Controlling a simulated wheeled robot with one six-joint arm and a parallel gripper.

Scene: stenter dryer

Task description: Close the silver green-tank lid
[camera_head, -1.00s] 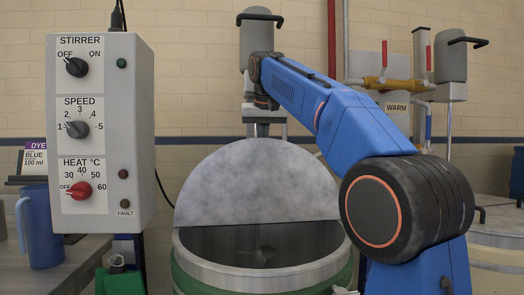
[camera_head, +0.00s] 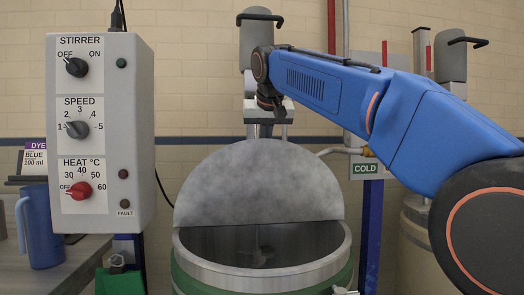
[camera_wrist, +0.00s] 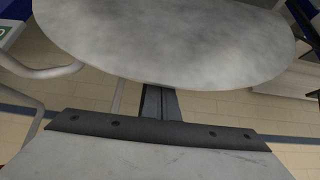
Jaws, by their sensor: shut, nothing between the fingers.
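The silver lid (camera_head: 258,182) stands raised at the back of the round tank (camera_head: 262,274), its flat edge low and its curved edge up. The front half of the tank mouth is open and dark inside. Green shows on the tank's outer wall below the silver rim. My gripper (camera_head: 270,103) is small and dark above the lid's top edge, shut and empty. Whether it is in front of or behind the lid is unclear, and no contact shows. In the wrist view, a grey plate with a curved edge, seemingly the lid (camera_wrist: 165,40), fills the top.
A control box (camera_head: 101,130) and a blue jug (camera_head: 42,228) stand at the left. A stirrer motor (camera_head: 259,42) is behind my wrist. A COLD sign (camera_head: 366,169) and pipe are right of the lid. A dark bolted strip (camera_wrist: 160,130) crosses the lower wrist view.

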